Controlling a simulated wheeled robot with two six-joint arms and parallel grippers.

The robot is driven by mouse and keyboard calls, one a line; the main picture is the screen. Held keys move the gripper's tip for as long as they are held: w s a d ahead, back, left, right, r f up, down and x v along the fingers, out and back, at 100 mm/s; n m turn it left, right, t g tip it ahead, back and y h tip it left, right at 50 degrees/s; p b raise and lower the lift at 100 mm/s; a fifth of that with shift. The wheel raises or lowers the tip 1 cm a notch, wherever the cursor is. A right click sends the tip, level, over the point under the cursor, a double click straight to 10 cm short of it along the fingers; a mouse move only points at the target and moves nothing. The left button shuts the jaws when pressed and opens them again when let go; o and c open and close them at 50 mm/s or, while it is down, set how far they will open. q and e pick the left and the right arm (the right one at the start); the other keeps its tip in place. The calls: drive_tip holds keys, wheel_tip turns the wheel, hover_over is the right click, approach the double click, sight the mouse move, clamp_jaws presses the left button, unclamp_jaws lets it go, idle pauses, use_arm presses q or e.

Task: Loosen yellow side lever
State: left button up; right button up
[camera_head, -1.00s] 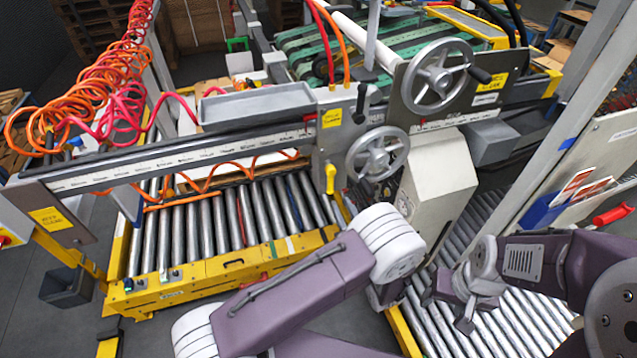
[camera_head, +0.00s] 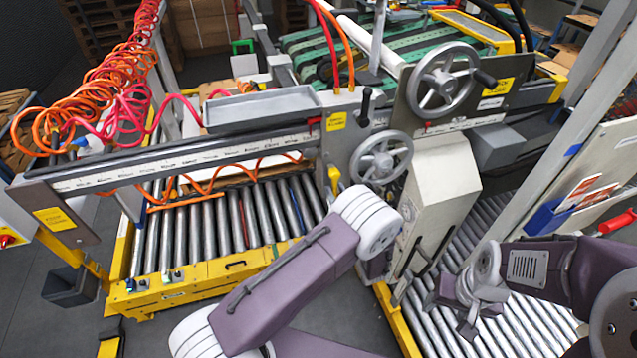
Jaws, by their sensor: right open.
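The yellow side lever (camera_head: 334,178) hangs from the grey carriage (camera_head: 345,135) on the rail, below the black-knobbed lever and left of the lower handwheel. Only its upper part shows; the white wrist of my left arm covers the lower part. My left gripper is mostly hidden behind that wrist, so I cannot see its fingers clearly or whether it touches the lever. My right gripper (camera_head: 450,306) is open and empty over the rollers at the lower right, well away from the lever.
Two grey handwheels (camera_head: 380,158) sit close to the right of the lever. A white slanted housing (camera_head: 440,185) stands right of my left wrist. A yellow-framed roller conveyor (camera_head: 200,283) lies below the rail. Orange coiled hoses (camera_head: 110,80) hang at the upper left.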

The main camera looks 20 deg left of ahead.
use_arm(q)
drive_tip(key=shift+w+a, duration=0.2)
drive_tip(key=shift+w, duration=0.1)
drive_tip(key=shift+a+r+m+p, duration=0.1)
drive_tip(key=shift+r+m+p, duration=0.15)
drive_tip(key=shift+p, duration=0.2)
drive_tip(key=m+p, duration=0.1)
drive_tip(key=a+m+p, duration=0.1)
drive_tip(key=m, duration=0.1)
drive_tip(key=shift+s, duration=0.35)
drive_tip(key=s+a+r+m+p, duration=0.3)
drive_tip(key=m+p, duration=0.4)
drive_tip(key=m, duration=0.6)
drive_tip(key=r+v, duration=0.1)
drive_tip(key=v, duration=0.7)
drive_tip(key=shift+d+p, duration=0.35)
drive_tip(key=shift+a, duration=0.1)
